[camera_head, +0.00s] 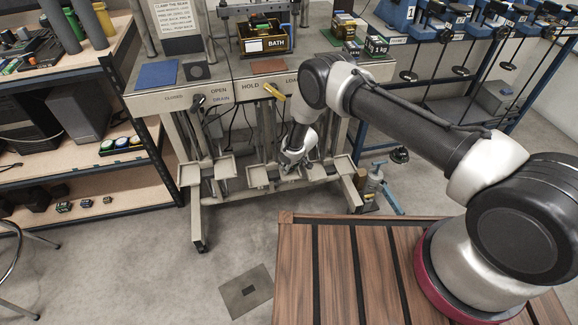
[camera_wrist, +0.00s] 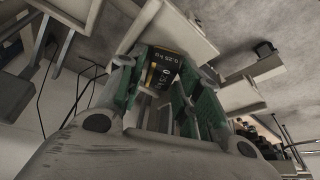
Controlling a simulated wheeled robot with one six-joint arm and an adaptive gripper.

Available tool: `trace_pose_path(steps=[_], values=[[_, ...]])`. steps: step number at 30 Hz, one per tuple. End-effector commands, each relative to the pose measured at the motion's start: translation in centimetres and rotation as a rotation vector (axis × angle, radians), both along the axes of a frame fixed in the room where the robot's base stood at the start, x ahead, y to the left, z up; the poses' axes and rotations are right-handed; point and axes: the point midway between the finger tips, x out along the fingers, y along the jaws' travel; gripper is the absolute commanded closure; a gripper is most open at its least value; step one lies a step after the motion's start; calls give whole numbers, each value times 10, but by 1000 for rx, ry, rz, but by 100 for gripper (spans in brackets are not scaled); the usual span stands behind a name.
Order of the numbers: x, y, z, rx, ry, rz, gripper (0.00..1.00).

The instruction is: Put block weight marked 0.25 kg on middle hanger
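In the wrist view, the block weight marked 0.25 kg (camera_wrist: 163,70) is a dark block with an orange band and pale lettering. It sits between the green-padded fingertips of my gripper (camera_wrist: 162,78), which look closed on its two sides. In the head view, my gripper (camera_head: 290,168) is low in front of the lever frame, beside the pale tray of the middle hanger (camera_head: 259,177). I cannot make out the block there. The wrist view shows pale trays close around the gripper, one at the upper left (camera_wrist: 75,12) and one at the right (camera_wrist: 240,95).
Other hanger trays stand at the left (camera_head: 190,174) and right (camera_head: 346,168). The lever frame's bench (camera_head: 220,92) carries a box marked BATH (camera_head: 264,44). A shelf with small weights (camera_head: 85,160) is at left. A slatted wooden deck (camera_head: 340,270) is in front.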

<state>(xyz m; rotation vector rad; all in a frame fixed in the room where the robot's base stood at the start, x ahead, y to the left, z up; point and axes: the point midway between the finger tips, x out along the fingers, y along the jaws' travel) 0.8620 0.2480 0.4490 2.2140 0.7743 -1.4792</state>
Motion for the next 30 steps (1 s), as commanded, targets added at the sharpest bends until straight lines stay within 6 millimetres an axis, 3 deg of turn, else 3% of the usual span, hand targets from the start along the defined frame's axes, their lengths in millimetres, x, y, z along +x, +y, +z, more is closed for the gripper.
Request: trace_pose_path(steps=[8, 21, 30], values=[[-1, -1, 10, 1, -2, 0, 65], [-28, -23, 93, 1, -1, 0, 65], [-36, -29, 114, 1, -1, 0, 65]])
